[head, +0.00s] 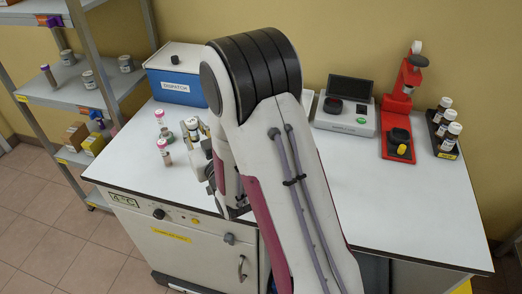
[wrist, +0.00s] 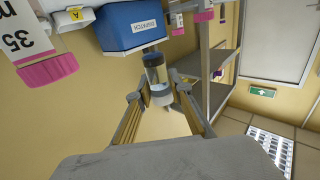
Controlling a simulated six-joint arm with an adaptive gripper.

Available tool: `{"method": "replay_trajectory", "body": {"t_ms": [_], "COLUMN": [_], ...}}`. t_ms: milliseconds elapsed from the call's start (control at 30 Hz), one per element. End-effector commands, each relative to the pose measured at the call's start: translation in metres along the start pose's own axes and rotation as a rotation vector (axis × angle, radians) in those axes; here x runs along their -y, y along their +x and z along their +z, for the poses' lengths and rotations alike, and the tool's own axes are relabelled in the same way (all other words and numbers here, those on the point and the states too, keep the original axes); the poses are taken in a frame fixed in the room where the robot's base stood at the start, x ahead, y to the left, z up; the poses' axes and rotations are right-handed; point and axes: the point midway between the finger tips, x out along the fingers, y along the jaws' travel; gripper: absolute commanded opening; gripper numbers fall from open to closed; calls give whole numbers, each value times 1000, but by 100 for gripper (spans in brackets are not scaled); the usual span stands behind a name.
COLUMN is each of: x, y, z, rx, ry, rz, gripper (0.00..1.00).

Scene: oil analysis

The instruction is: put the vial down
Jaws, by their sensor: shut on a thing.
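In the wrist view, my gripper (wrist: 160,92) is shut on a small vial (wrist: 158,72) with a clear body and a white part. The vial sits between the two fingertips, with the blue DISPATCH box beyond it. In the head view, my arm covers most of the gripper, which is over the left part of the bench. I cannot tell there whether the vial touches the bench top.
Pink-capped vials (head: 163,150) stand on the white bench (head: 130,170) left of my gripper. The blue DISPATCH box (head: 177,85) is behind. A tester (head: 347,115), a red press (head: 402,110) and a rack of brown bottles (head: 446,132) stand right. The front right bench is clear.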

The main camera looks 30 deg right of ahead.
Motion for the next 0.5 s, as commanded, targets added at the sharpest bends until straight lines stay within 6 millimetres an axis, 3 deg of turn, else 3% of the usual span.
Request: {"method": "replay_trajectory", "body": {"t_ms": [500], "x": [0], "y": [0], "z": [-47], "rx": [-4], "ry": [0], "rz": [0], "gripper": [0]}}
